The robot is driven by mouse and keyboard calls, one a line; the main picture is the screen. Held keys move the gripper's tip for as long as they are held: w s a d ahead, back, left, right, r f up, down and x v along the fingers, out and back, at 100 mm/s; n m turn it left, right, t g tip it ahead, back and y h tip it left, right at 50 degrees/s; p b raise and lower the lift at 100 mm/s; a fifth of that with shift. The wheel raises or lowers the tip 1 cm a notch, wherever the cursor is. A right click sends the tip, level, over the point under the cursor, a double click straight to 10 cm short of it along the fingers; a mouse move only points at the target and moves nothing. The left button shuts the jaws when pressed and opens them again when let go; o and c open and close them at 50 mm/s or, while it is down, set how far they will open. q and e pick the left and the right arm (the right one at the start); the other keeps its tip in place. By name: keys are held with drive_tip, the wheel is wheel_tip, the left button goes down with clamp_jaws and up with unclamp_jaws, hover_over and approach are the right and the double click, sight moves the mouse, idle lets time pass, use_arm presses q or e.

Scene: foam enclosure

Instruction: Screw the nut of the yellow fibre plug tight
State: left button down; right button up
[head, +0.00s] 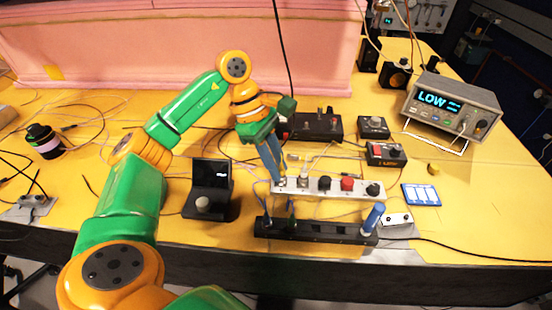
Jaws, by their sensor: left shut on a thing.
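My left gripper (277,181) reaches down from above, its long blue fingers nearly together. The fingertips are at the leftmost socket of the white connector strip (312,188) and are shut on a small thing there. It sits where a plug's nut would be, but the fingers hide most of it, and I cannot make out its yellow colour or how far it is screwed on. My right gripper is not in view.
A long black rack (315,231) with a blue-handled piece (373,217) lies in front of the strip. A small black device with a screen (210,188) stands to the left. Black boxes (386,154) and a meter reading LOW (452,104) are behind right. Loose cables cross the yellow table.

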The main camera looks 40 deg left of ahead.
use_arm(q)
drive_tip(key=shift+m, duration=0.5)
drive_tip(key=shift+g, duration=0.3)
drive_tip(key=c, duration=0.7)
unclamp_jaws()
drive_tip(key=shift+w, duration=0.1)
drive_tip(key=p+v, duration=0.2)
drive_tip(key=v, duration=0.5)
drive_tip(key=shift+a, duration=0.1)
